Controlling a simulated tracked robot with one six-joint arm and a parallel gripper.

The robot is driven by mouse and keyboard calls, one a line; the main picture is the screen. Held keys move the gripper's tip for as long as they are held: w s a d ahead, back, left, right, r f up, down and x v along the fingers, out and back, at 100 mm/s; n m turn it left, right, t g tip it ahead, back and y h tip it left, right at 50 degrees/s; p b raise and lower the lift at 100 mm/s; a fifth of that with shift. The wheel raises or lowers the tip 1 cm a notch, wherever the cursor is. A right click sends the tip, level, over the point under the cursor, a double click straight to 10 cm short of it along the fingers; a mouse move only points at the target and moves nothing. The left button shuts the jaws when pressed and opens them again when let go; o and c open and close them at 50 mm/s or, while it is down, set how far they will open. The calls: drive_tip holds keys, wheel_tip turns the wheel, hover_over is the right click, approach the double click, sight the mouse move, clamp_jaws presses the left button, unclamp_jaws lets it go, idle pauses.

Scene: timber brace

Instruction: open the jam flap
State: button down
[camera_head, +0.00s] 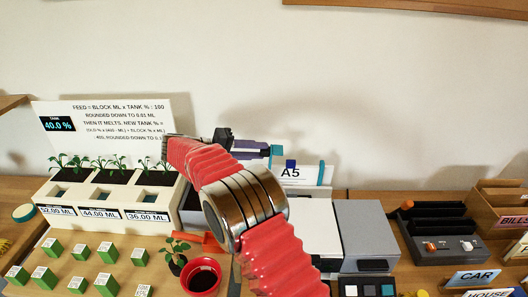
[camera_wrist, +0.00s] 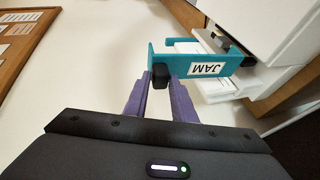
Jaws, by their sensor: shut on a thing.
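The jam flap (camera_wrist: 238,63) is a teal panel with a white JAM label, beside a white machine (camera_wrist: 275,35) in the wrist view. A dark gap with inner parts shows between the flap and the machine body. My gripper (camera_wrist: 161,82) has its two purple fingers shut on the flap's small black knob (camera_wrist: 161,73). In the head view my gripper (camera_head: 270,149) is at the back, above the machine with the A5 sign (camera_head: 290,173). My red and steel arm hides part of that machine. How far the flap stands open is hard to tell.
A planter box (camera_head: 110,198) with seedlings and a feed sign stands left. Several green blocks (camera_head: 83,252) and a red pot (camera_head: 202,275) are in front. A grey box (camera_head: 366,232) and a dark slotted device (camera_head: 437,232) stand right. The wall is close behind.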

drive_tip(key=shift+s+a+f, duration=0.1)
drive_tip(key=shift+a+f, duration=0.1)
drive_tip(key=shift+f, duration=0.55)
drive_tip(key=c, duration=1.7)
unclamp_jaws()
drive_tip(key=shift+c, duration=0.2)
drive_tip(key=shift+o, duration=0.8)
drive_tip(key=shift+r, duration=0.15)
drive_tip(key=shift+a, duration=0.1)
drive_tip(key=v, duration=1.3)
drive_tip(key=shift+a+r, duration=0.2)
